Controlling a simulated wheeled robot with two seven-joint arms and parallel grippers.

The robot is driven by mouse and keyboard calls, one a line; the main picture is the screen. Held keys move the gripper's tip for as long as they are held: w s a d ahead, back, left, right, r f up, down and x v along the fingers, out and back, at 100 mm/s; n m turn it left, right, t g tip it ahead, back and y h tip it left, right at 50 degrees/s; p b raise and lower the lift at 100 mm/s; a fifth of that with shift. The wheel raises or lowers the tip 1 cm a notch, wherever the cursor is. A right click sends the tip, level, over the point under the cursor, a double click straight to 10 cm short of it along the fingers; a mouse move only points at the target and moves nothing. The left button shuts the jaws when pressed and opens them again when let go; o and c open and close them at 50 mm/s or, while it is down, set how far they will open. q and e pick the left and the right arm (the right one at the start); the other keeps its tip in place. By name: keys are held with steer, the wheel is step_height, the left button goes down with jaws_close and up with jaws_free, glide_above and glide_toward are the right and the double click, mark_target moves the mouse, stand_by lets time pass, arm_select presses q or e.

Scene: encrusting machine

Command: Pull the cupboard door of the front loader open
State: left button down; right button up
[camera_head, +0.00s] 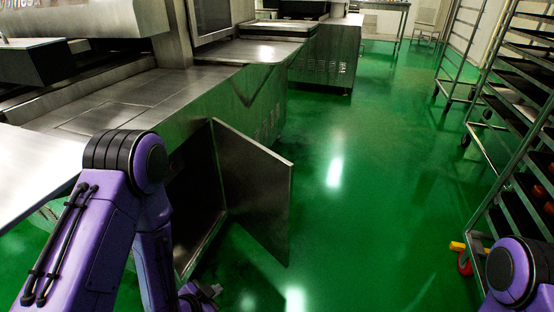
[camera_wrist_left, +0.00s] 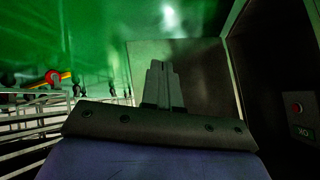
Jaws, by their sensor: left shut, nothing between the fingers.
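The cupboard door (camera_head: 258,190) of the steel machine stands swung wide open into the aisle, and a dark cupboard opening (camera_head: 195,195) shows behind it. My left gripper (camera_head: 212,292) is low in the head view, near the bottom of the opening, partly cut off by the frame edge. In the left wrist view the left fingers (camera_wrist_left: 162,68) are closed together and empty. The door panel (camera_wrist_left: 200,65) is behind them there; I cannot tell whether they touch it. My right arm shows at the lower right of the head view; its gripper is out of the frame.
The machine's steel top (camera_head: 150,95) runs along the left. A tray rack (camera_head: 510,120) stands on the right, with a red and yellow caster (camera_head: 464,260) at its foot. The green floor (camera_head: 370,180) between them is clear. A red button (camera_wrist_left: 297,108) shows in the left wrist view.

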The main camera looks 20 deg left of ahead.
arm_select(q)
steer(key=w+d+r+m+t+h+p, duration=0.1)
steer(key=w+r+m+t+h+p, duration=0.1)
steer(key=w+r+m, duration=0.45)
steer(key=w+d+r+m+t+h+p, duration=0.1)
steer(key=r+m+t+h, duration=0.15)
steer(key=r, duration=0.75)
steer(key=m+t+h+p, duration=0.2)
steer(key=m+h, duration=0.2)
steer(key=m, duration=0.5)
glide_toward(284, 169)
steer(key=shift+y, duration=0.25)
steer(key=b+x, duration=0.1)
steer(key=x, duration=0.6)
steer(key=shift+s+d, duration=0.15)
arm_select(e)
steer(key=shift+m, duration=0.3)
steer(key=r, duration=0.5)
steer(key=shift+w+d+r, duration=0.2)
steer(key=shift+w+r, duration=0.1)
steer(key=shift+w, duration=0.05)
